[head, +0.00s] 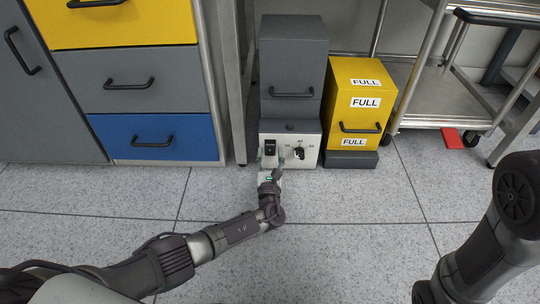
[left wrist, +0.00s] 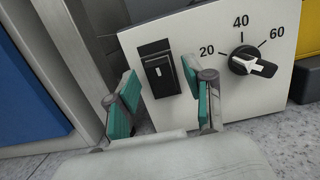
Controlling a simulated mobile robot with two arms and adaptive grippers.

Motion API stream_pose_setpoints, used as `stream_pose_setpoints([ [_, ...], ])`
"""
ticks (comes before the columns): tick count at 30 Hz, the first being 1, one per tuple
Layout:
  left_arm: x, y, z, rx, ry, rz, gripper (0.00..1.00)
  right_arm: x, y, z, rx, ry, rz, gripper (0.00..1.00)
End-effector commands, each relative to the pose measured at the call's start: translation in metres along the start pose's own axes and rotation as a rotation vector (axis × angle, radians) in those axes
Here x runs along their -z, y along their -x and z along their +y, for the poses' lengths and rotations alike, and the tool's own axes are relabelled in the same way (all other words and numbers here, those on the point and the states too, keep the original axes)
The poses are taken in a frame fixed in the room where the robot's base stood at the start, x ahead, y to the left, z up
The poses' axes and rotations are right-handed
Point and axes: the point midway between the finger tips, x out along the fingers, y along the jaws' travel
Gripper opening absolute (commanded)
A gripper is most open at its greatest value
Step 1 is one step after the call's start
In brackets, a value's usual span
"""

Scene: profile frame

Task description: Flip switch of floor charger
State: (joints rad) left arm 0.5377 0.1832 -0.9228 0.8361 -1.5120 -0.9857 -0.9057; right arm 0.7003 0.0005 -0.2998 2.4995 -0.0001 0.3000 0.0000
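The floor charger is a white box (head: 306,159) on the floor with a grey drawer unit on top of it. Its front carries a black rocker switch (head: 270,148) and a knob (head: 299,153). In the left wrist view the switch (left wrist: 161,74) sits in a black frame, left of the knob (left wrist: 248,63) marked 20, 40, 60. My left gripper (left wrist: 166,108) is open, its two green-padded fingers apart on either side of the switch, with nothing between them. In the head view the left gripper (head: 270,166) is in front of the charger. My right gripper is outside the view.
A yellow box labelled FULL (head: 362,105) stands right of the charger. Drawers with yellow, grey and blue fronts (head: 165,137) stand on the left. A metal cart (head: 450,95) is at the right, with a red object (head: 452,139) on the floor under it. The floor in front is clear.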

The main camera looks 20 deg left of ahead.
Motion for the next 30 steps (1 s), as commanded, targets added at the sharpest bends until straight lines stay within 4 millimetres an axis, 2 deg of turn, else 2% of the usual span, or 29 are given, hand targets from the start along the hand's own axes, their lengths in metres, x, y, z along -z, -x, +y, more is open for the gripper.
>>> stream_pose_setpoints([
  [5, 0.0, 0.001, 0.0, 0.0, 0.0, 0.0, 0.52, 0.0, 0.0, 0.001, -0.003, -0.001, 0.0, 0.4],
  [8, 0.001, 0.009, 0.001, 0.0, 0.0, 0.002, 0.52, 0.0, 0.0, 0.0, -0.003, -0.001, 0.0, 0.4],
  [21, 0.001, 0.096, 0.001, 0.0, 0.001, 0.002, 0.52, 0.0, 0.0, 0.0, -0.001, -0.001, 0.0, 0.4],
  [25, 0.001, 0.112, 0.0, 0.001, 0.0, 0.002, 0.52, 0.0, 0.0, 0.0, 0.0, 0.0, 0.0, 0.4],
  [30, 0.0, 0.12, 0.0, -0.001, 0.0, 0.0, 0.52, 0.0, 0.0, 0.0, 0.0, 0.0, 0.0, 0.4],
])
